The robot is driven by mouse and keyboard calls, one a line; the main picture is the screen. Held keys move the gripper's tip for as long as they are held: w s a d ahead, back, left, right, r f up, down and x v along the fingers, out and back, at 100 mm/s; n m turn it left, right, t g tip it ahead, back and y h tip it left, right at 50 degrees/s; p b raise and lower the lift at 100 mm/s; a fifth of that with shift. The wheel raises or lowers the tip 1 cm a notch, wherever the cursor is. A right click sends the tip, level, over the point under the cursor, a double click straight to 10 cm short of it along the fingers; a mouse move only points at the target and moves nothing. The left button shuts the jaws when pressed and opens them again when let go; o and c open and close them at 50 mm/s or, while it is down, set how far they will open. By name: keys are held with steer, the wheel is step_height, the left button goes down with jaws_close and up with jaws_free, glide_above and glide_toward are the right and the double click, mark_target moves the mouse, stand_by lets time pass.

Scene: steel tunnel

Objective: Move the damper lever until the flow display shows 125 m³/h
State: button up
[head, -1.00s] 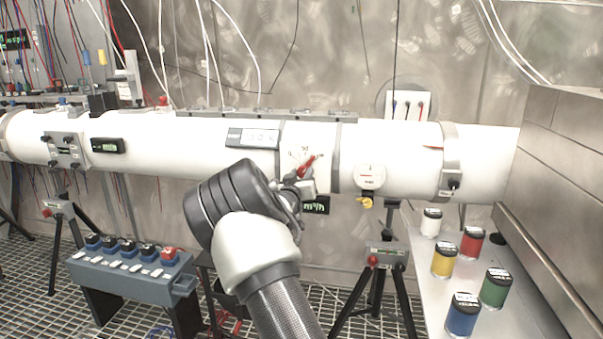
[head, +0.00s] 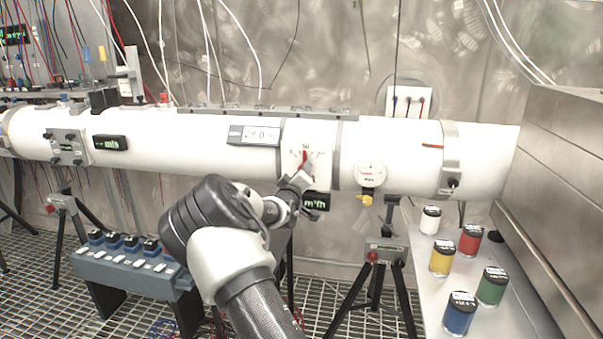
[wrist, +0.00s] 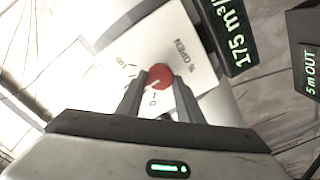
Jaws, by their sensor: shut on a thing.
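The red damper lever (head: 305,160) is on a white dial plate (head: 320,158) on the front of the white duct and points nearly straight up. In the wrist view the lever's round red end (wrist: 160,75) is between the fingers of my gripper (wrist: 160,84), which is shut on it. The plate reads "% OPEN". In the head view my gripper (head: 303,176) reaches the lever from below. The flow display (wrist: 237,35) reads 175 m³/h in the wrist view. In the head view my gripper partly hides the display (head: 317,202), and only its unit is readable.
A second display (wrist: 312,72) reads "5 m OUT". A round gauge (head: 370,175) with a yellow fitting is right of the lever. Several coloured cans stand on the right bench (head: 420,285). A blue-grey switch box (head: 130,268) and tripods stand below the duct.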

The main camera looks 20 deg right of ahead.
stand_by(0.4)
steer(key=o, duration=1.1)
steer(key=shift+c, duration=0.2)
steer(key=shift+s, duration=0.1)
steer(key=p+v, duration=0.2)
steer(key=v, duration=1.5)
steer(key=shift+s+a, duration=0.1)
steer(key=shift+a, duration=0.05)
